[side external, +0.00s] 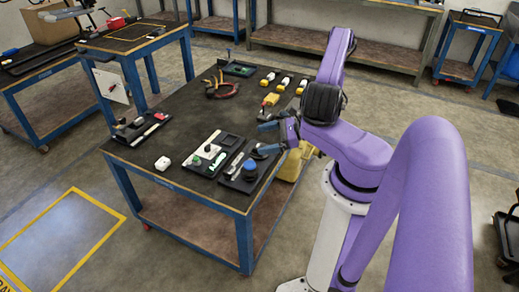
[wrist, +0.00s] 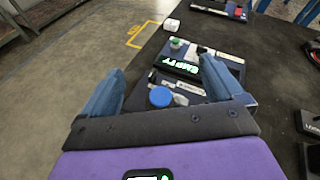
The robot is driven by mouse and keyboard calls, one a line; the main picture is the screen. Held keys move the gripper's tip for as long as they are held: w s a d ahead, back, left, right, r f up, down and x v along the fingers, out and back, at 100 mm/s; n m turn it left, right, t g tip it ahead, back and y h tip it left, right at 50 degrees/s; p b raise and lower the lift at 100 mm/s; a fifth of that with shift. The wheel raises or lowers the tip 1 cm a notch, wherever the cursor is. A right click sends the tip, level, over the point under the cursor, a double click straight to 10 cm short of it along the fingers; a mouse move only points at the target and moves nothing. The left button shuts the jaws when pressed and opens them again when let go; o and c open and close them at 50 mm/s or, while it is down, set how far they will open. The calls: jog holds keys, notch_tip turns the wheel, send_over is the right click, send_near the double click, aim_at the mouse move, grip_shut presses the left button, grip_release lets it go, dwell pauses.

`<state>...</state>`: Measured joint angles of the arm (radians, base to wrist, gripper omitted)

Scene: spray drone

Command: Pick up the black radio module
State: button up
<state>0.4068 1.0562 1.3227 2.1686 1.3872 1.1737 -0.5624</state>
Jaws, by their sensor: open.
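I cannot tell for certain which dark item is the black radio module. Several small dark pieces lie around the tray labels in the wrist view, too small to make out. My gripper (side external: 267,138) is open and empty, above the right part of the black-topped table, beside the tray with the blue round cap (side external: 250,166). In the wrist view its two blue fingers (wrist: 160,82) are wide apart, with the blue cap (wrist: 161,97) between them, lower down.
A white block (side external: 162,163) sits near the front edge. A tray with small parts (side external: 136,128) is at the left corner. Pliers (side external: 222,87) and several yellow-and-white items (side external: 285,82) lie farther back. The table's middle (side external: 185,115) is clear.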

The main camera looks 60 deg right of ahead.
jog(key=s+d+f+m+h, duration=0.4)
jog(key=s+f+m+h, duration=0.4)
jog(key=m+h, duration=0.3)
send_near(260, 146)
jog(key=x, duration=0.8)
jog(key=shift+w+f, duration=0.15)
jog(key=shift+w, duration=0.2)
jog(key=c, duration=1.1)
